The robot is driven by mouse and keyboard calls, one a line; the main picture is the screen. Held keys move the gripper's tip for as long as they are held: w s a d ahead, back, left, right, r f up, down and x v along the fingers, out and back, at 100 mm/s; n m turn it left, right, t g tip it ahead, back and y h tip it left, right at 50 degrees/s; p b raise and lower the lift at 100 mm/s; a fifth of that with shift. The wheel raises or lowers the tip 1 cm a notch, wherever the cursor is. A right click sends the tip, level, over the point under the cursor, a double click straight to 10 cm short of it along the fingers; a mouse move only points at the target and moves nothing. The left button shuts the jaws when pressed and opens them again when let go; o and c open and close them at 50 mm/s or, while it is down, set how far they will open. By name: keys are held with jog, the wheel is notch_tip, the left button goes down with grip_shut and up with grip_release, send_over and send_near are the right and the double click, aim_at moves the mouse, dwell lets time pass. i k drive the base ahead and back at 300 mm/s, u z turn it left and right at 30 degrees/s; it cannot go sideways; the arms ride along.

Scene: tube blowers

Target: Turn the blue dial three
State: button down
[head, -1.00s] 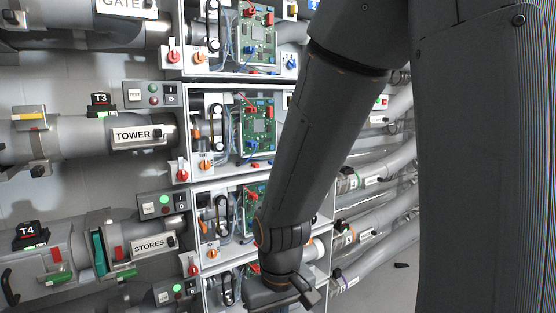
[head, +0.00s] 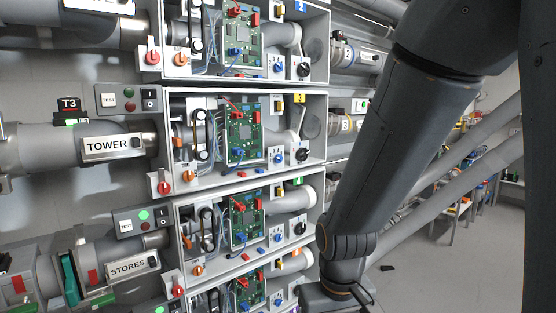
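The box with the yellow 3 tag (head: 299,98) is an open white case in the middle of the head view. Its blue dial (head: 278,158) is a small knob on a white panel at the right inside, left of a larger black knob (head: 301,155). Which way the dial points is too small to tell. My arm (head: 400,150) comes down on the right, and its wrist (head: 340,270) is at the bottom, below and right of that box. The gripper fingers are out of the picture below. Nothing of mine touches the dial.
Similar boxes stand above and below, each with a blue dial, such as the upper one (head: 278,68) and the lower one (head: 277,238). Red levers (head: 164,187) stick out at the left edges. Pipes marked TOWER (head: 107,146) and STORES (head: 132,267) run left. Open floor (head: 450,260) lies right.

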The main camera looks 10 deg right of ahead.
aim_at(278, 158)
jog(key=z, duration=1.3)
jog(key=i, duration=0.7)
jog(key=u, duration=1.6)
